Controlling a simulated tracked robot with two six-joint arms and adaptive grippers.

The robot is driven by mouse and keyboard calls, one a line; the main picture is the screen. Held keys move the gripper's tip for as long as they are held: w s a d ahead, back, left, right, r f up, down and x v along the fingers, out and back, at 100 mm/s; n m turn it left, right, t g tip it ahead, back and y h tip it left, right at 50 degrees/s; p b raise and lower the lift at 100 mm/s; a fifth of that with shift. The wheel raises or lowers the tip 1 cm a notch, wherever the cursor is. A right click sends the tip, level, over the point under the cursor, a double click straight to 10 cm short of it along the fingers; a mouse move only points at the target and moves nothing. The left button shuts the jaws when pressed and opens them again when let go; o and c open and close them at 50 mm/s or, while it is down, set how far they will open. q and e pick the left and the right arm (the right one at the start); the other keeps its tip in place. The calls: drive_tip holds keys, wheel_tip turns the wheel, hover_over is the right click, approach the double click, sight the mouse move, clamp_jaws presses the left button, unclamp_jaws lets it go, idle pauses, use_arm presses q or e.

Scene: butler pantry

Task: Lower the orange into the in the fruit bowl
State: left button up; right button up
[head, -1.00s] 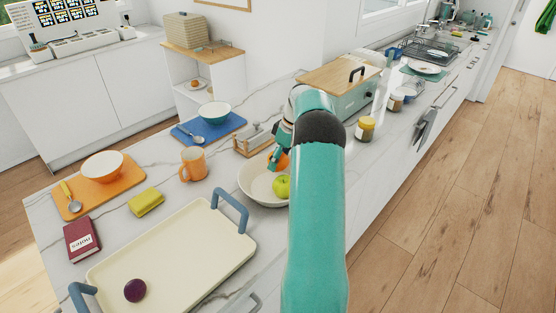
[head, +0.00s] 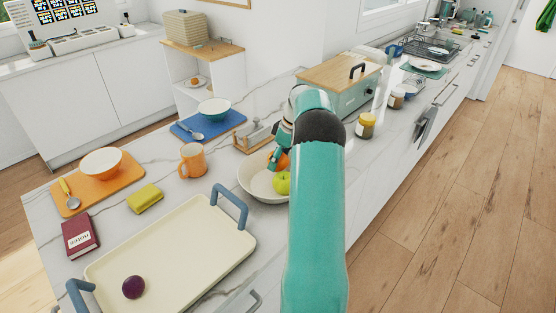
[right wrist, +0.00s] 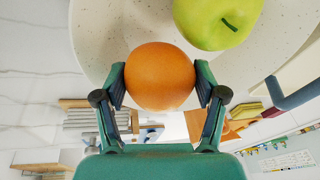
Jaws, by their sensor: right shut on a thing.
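The orange (right wrist: 160,77) is between the two fingers of my right gripper (right wrist: 160,85), which is shut on it. In the head view the orange (head: 282,161) shows partly behind my right arm, at the far side of the bowl's opening. The cream fruit bowl (head: 252,186) stands on the counter, its right part hidden by my arm. A green apple (head: 281,183) lies in the bowl, and it also shows beside the orange in the right wrist view (right wrist: 215,20). I cannot tell whether the orange touches the bowl. My left gripper is out of view.
A cream tray (head: 185,245) with blue handles holds a plum (head: 133,287) in front of the bowl. An orange mug (head: 193,160) and a wooden rack (head: 250,140) stand close to the bowl. A yellow-lidded jar (head: 366,125) is to the right, beyond my arm.

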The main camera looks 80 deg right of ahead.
drive_tip(key=shift+f+b, duration=0.5)
drive_tip(key=shift+f, duration=0.25)
idle(0.3)
drive_tip(key=o, duration=1.4)
drive_tip(key=shift+r, duration=0.1)
drive_tip(key=shift+c, duration=0.2)
drive_tip(key=v, duration=1.1)
drive_tip(key=shift+s+r, duration=0.2)
drive_tip(key=shift+r, duration=0.15)
